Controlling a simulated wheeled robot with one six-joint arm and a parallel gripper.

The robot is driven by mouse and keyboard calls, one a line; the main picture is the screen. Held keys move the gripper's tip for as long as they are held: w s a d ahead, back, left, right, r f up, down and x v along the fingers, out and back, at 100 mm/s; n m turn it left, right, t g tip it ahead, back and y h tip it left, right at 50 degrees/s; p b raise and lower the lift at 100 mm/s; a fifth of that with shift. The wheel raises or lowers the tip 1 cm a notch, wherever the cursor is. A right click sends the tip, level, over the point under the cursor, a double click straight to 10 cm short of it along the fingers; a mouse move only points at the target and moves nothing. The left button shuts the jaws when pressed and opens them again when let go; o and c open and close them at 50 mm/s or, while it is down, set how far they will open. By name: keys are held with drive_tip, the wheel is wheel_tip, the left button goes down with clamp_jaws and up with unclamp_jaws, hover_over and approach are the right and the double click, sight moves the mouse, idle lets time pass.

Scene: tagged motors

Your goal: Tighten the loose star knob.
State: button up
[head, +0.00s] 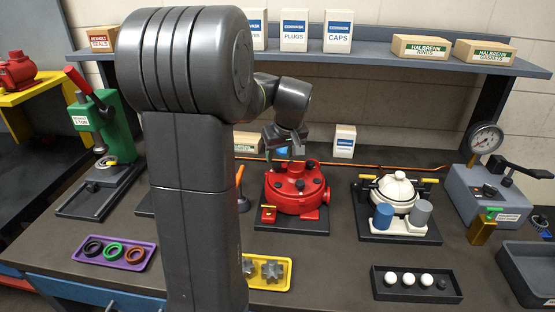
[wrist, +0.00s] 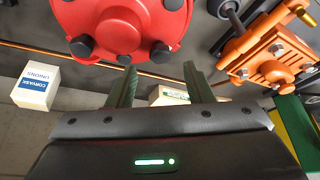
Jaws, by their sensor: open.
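A red round housing (head: 290,200) stands on a dark base plate in the middle of the bench, with several dark star knobs around its top. In the wrist view the red housing (wrist: 120,22) fills the top edge, and dark knobs show at its rim, such as one knob (wrist: 82,46) and another knob (wrist: 160,54). I cannot tell which knob is loose. My gripper (head: 287,148) is above the back of the housing. In the wrist view my gripper (wrist: 160,82) is open, with nothing between its fingers and the knobs beyond the tips.
A white-topped unit (head: 398,190) with blue and grey cylinders stands to the right. A yellow tray (head: 284,285) holds grey star-shaped parts. A black tray (head: 455,290) holds white balls. An orange device (wrist: 270,58) is beside the housing. A shelf (head: 380,58) with boxes runs behind.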

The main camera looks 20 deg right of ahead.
sight(277, 165)
drive_tip(key=shift+x, duration=2)
drive_tip(key=c, duration=1)
